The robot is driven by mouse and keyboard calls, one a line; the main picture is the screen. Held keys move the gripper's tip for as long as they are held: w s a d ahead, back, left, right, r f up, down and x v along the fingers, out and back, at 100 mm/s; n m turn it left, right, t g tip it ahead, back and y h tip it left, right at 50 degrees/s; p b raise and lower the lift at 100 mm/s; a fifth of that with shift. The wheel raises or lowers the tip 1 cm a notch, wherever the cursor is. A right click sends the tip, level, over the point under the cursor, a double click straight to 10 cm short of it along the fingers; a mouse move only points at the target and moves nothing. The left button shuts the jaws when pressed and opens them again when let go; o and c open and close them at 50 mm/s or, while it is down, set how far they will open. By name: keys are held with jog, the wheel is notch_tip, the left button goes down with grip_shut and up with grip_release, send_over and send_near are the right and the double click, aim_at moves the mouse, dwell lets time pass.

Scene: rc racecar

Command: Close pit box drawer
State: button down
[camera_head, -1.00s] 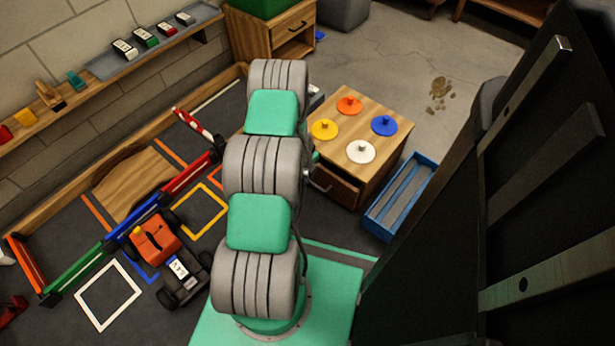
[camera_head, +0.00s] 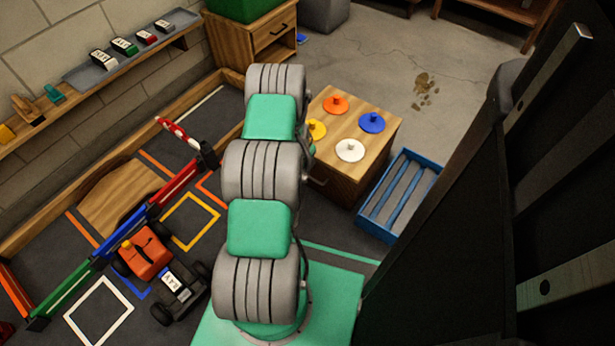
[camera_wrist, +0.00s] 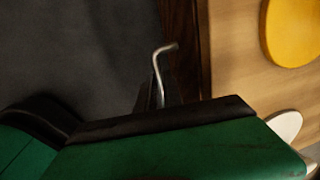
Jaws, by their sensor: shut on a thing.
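The pit box (camera_head: 335,112) is a wooden cabinet with coloured discs on top, right of my arm in the head view. Its dark front faces left, and a metal drawer handle (camera_head: 318,182) shows low on it. The drawer looks near flush, but I cannot tell if it is fully shut. In the wrist view, the bent silver handle (camera_wrist: 157,68) stands beside the dark front edge (camera_wrist: 184,50). My gripper (camera_wrist: 155,95) is shut on the handle; its fingertips are dark and partly hidden behind its green and black body. My arm hides the gripper in the head view.
A blue crate (camera_head: 362,212) stands right of the pit box. A toy car (camera_head: 165,270) and coloured barriers (camera_head: 125,228) lie on the left floor. Another wooden cabinet (camera_head: 228,40) stands behind. Concrete floor at the back right is mostly clear.

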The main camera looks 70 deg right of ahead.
jog(key=c, duration=1.6)
grip_release()
jog(key=shift+s+d+r, duration=0.1)
jog(key=shift+s+d, duration=0.05)
jog(key=shift+d, duration=0.15)
jog(key=shift+c, duration=0.2)
jog(key=shift+o, duration=0.8)
jog(key=shift+a, duration=0.1)
notch_tip(320, 180, up, 8)
jog(key=a+p, duration=0.1)
jog(key=p, duration=0.2)
jog(key=shift+w+a+f, duration=0.2)
jog(key=shift+w, duration=0.1)
